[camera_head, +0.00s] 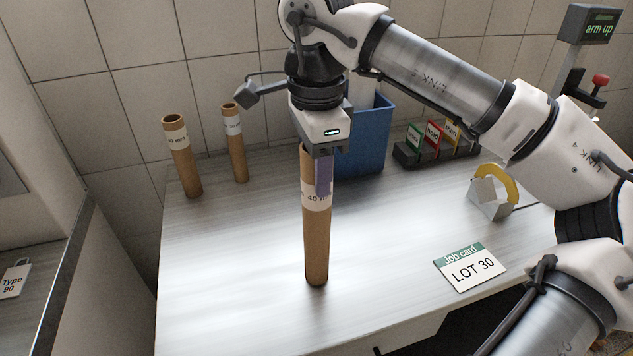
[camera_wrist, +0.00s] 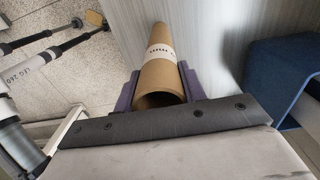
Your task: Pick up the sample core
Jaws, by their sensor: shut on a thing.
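A brown cardboard core (camera_head: 317,245) with a white label reading "40 m…" stands upright at the middle of the table. My gripper (camera_head: 320,185) is shut around its upper part from above, with purple finger pads on its sides. The wrist view shows the core (camera_wrist: 160,77) between the two pads, its open end towards the camera. I cannot tell whether its bottom end touches the table. Two other cardboard cores stand at the back left: a thicker one (camera_head: 186,172) and a thinner one (camera_head: 238,155), each with a white label partly readable.
A blue bin (camera_head: 366,140) stands behind my gripper. A rack with coloured cards (camera_head: 436,143) and a tape dispenser (camera_head: 490,193) are on the right. A job card reading "LOT 30" (camera_head: 470,268) lies front right. The table's (camera_head: 240,270) left front is clear.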

